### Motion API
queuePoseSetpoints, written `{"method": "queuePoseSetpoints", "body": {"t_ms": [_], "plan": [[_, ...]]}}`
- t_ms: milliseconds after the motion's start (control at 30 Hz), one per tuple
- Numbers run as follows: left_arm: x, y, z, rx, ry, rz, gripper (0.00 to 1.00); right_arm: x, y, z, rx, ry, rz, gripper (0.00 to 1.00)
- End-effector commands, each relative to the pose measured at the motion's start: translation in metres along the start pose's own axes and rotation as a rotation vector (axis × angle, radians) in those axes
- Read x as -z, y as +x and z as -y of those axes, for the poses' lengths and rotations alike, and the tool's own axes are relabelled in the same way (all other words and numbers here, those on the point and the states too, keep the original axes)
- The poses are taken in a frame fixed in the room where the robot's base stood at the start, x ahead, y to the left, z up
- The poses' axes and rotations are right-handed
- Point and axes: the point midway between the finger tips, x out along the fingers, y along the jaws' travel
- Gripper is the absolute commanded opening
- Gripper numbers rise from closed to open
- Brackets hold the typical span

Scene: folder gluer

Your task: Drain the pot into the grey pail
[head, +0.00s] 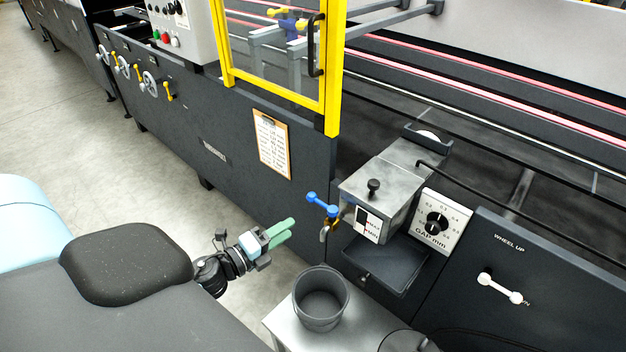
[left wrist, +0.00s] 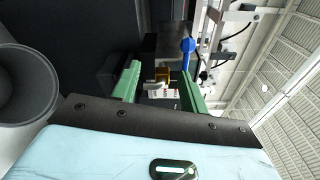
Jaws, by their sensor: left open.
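The pot is a grey metal box (head: 385,190) with a black knob on its lid and a MAX/MIN level window, fixed to the machine's side. A brass tap with a blue handle (head: 321,204) sticks out of its left end. The blue handle also shows in the left wrist view (left wrist: 187,46), beyond the fingers. The grey pail (head: 321,299) stands on a light metal stand below the tap, and it looks empty. My left gripper (head: 286,230) has green fingers, is open and empty, and is a little left of the tap, apart from it. My right gripper is not in view.
A black drip tray (head: 385,263) juts out under the pot. A GAP dial (head: 437,222) and a white WHEEL UP handle (head: 499,288) are to the right. A yellow-framed guard (head: 333,70) and a clipboard (head: 271,143) are behind. Open floor lies at the left.

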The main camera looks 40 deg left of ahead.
Motion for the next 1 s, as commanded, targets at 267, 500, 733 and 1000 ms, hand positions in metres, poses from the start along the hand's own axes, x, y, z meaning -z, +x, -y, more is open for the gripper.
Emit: {"method": "queuePoseSetpoints", "body": {"t_ms": [267, 500, 733, 1000], "plan": [[-0.023, 0.018, 0.042, 0.044, 0.138, -0.023, 0.44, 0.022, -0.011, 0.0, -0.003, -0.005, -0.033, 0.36], [-0.022, 0.025, 0.041, 0.044, 0.137, -0.022, 0.44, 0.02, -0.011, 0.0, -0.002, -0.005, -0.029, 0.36], [-0.022, 0.056, 0.043, 0.045, 0.134, -0.021, 0.44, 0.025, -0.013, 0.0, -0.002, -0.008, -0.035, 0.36], [-0.021, 0.088, 0.043, 0.043, 0.133, -0.021, 0.44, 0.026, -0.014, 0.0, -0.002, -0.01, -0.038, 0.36]]}}
